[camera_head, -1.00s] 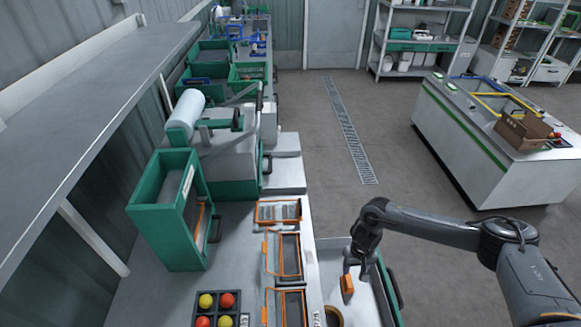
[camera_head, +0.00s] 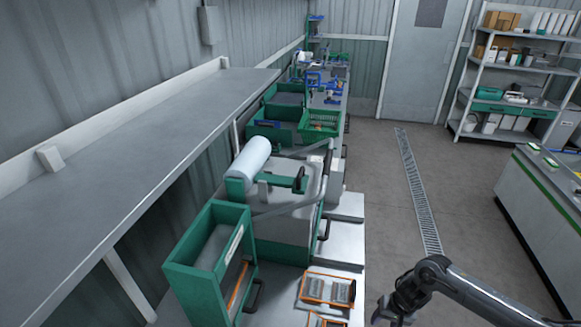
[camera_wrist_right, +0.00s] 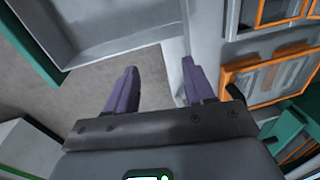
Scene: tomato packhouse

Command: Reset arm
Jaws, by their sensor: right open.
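My right arm comes in from the right at the bottom of the head view, with its right gripper (camera_head: 388,316) low beside the bench's right edge. In the right wrist view the gripper (camera_wrist_right: 160,78) has its two purple fingers spread apart, with nothing between them. Grey floor shows beyond and between the fingers. My left gripper is in neither view.
An orange-framed tray (camera_head: 328,289) lies on the bench and shows close right of the fingers in the wrist view (camera_wrist_right: 265,75). A green bin (camera_head: 212,262) and a white roll (camera_head: 250,158) stand along the bench. A long grey shelf (camera_head: 130,150) runs at left. Open floor (camera_head: 385,200) lies right.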

